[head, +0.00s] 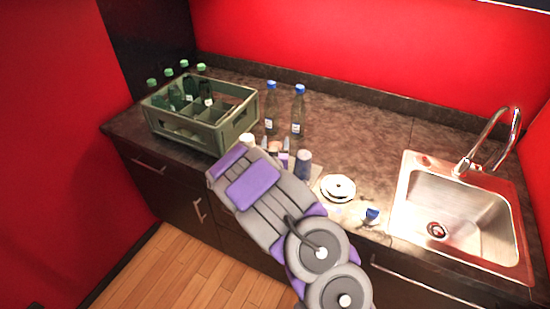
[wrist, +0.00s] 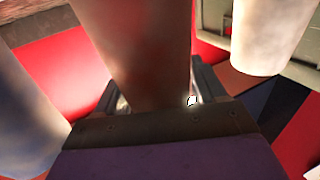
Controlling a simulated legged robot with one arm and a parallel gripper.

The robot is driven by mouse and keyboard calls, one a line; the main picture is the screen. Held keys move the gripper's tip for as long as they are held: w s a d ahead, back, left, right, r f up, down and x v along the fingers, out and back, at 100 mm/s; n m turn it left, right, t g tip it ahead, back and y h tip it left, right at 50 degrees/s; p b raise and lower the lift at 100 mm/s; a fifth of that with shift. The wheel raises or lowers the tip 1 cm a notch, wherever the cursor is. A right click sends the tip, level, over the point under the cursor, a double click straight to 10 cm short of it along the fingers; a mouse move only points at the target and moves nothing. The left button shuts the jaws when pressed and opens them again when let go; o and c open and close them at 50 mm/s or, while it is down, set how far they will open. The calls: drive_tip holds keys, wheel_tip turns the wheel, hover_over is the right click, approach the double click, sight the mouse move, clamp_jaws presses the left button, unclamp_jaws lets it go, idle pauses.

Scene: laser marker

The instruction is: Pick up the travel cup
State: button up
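In the wrist view a brownish, tapered cup (wrist: 140,45), which looks like the travel cup, stands between the two dark fingers of my gripper (wrist: 152,88). Its lower part comes down close to the gripper's palm edge. The right finger is close against its side; whether both fingers press on it is not clear. In the head view my gripper (head: 274,149) is at the counter's front, between a white cup (head: 248,140) and a blue-grey cup (head: 304,160). There the brownish cup is mostly hidden by my arm.
A green crate (head: 238,125) with green-capped bottles stands at the left. Two blue-capped bottles (head: 298,112) stand behind my gripper. Stacked white dishes (head: 338,188) and a blue-capped item (head: 372,214) lie to the right, before the sink (head: 460,220). The back middle counter is clear.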

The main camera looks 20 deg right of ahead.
drive_tip(key=c, duration=1.1)
drive_tip(key=shift+r, duration=0.1)
